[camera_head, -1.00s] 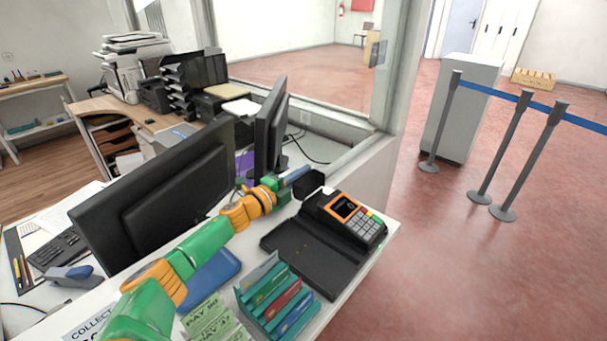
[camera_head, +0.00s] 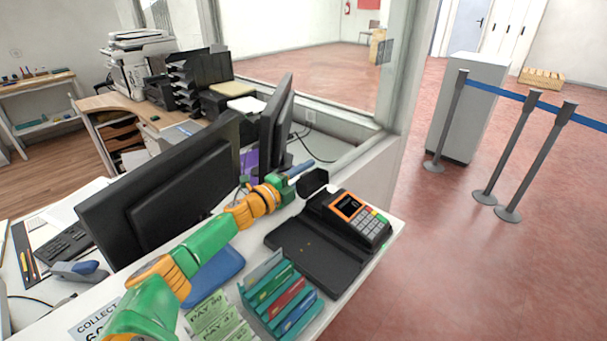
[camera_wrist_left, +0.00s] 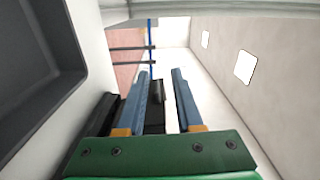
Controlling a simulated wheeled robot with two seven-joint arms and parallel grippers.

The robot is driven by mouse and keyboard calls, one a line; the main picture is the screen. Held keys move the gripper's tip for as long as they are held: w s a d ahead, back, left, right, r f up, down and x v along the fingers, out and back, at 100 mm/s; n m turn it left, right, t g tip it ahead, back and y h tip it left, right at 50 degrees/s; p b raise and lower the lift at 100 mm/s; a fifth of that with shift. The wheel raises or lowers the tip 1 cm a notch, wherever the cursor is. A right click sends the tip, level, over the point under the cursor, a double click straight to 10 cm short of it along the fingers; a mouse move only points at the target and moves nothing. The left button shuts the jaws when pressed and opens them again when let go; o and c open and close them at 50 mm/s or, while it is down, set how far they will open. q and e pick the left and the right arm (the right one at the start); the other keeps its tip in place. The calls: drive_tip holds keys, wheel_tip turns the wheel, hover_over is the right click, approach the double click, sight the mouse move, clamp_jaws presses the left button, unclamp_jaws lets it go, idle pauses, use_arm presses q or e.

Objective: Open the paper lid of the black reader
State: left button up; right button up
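The black reader (camera_head: 350,213) with an orange-framed screen and a keypad stands near the counter's right edge. A dark flap (camera_head: 314,182), which looks like its paper lid, stands raised at the reader's back left end. My left gripper (camera_head: 299,170) is just behind and left of this flap, its blue fingers pointing right. In the left wrist view, the two fingers (camera_wrist_left: 162,88) are apart. A small dark piece (camera_wrist_left: 157,92) shows in the gap between them; I cannot tell whether it is the flap or whether they touch it. My right gripper is not in view.
A black tray (camera_head: 312,256) lies in front of the reader. A teal card rack (camera_head: 262,278), green pay cards (camera_head: 212,318) and a blue pad (camera_head: 215,277) are nearer. Two monitors (camera_head: 165,187) stand at the left, close to my left arm. A window ledge runs behind.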

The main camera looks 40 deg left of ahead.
sight(300, 177)
use_arm(q)
drive_tip(key=s, duration=0.5)
drive_tip(key=shift+s+a+f+b, duration=0.1)
drive_tip(key=shift+s+a+b, duration=0.15)
drive_tip(key=shift+b, duration=0.1)
drive_tip(key=shift+s, duration=0.75)
drive_tip(key=shift+s+r, duration=0.15)
drive_tip(key=shift+r, duration=0.05)
drive_tip(key=s+p, duration=0.4)
drive_tip(key=s, duration=0.1)
drive_tip(key=shift+a+r, duration=0.1)
drive_tip(key=shift+a, duration=0.15)
drive_tip(key=s+p, duration=0.1)
drive_tip(key=s, duration=0.1)
drive_tip(key=s+p, duration=0.1)
drive_tip(key=s, duration=0.1)
drive_tip(key=s+p, duration=0.1)
drive_tip(key=shift+s+a, duration=0.25)
drive_tip(key=shift+s, duration=0.15)
drive_tip(key=shift+s+a+p, duration=0.1)
drive_tip(key=shift+s+p, duration=0.4)
drive_tip(key=shift+s, duration=0.85)
